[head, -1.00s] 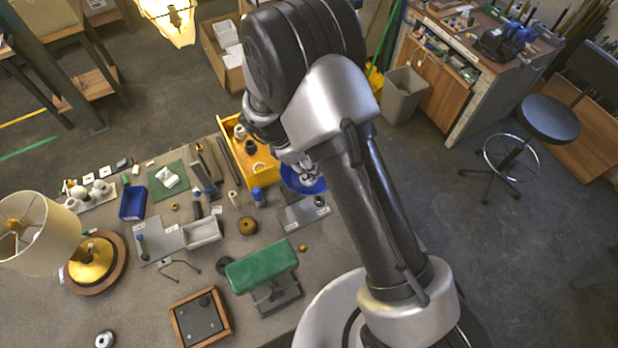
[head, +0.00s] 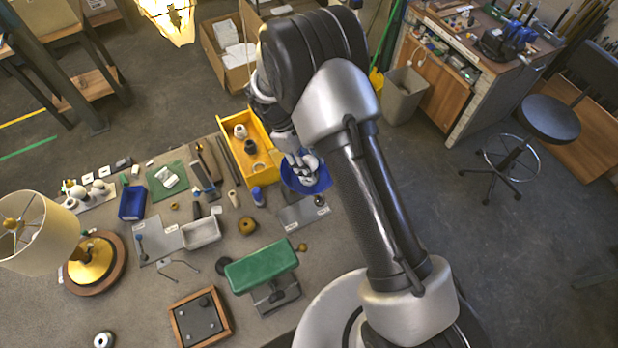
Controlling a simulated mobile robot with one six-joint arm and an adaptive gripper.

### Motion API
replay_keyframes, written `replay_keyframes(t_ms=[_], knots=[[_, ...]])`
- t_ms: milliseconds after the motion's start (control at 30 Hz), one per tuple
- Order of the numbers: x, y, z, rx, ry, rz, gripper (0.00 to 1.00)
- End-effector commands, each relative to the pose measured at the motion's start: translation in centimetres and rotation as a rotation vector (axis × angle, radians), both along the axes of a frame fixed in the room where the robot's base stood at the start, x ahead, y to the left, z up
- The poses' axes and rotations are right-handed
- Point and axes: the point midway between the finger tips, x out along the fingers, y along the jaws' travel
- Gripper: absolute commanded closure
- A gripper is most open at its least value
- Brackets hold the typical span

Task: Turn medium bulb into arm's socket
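Several white bulbs (head: 99,187) stand on a pale strip at the far left of the bench; I cannot tell which is the medium one. A thin bent metal arm (head: 180,268) lies near the middle of the bench, and its socket is too small to make out. My gripper (head: 301,165) is over the blue bowl (head: 318,185), right of the yellow bin. Pale, rounded shapes show at the bowl, but I cannot tell whether they are fingers or a bulb. The finger opening is not clear.
A yellow bin (head: 266,172) holds small parts. A lamp with a cream shade (head: 38,238) stands at the left edge. A green-topped block (head: 262,266), a white tray (head: 203,233) and a wood-framed dark plate (head: 201,318) are in front.

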Motion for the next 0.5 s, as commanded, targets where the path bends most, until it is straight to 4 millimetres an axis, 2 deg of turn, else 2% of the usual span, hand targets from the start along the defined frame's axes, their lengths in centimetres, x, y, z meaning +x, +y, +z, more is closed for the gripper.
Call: replay_keyframes(t_ms=[133, 400, 500], knots=[[-0.03, -0.01, -0.02, 0.0, 0.001, 0.002, 0.49], [-0.05, 0.01, -0.05, 0.0, 0.001, 0.006, 0.49], [-0.18, 0.08, 0.08, 0.0, 0.002, 0.123, 0.49]])
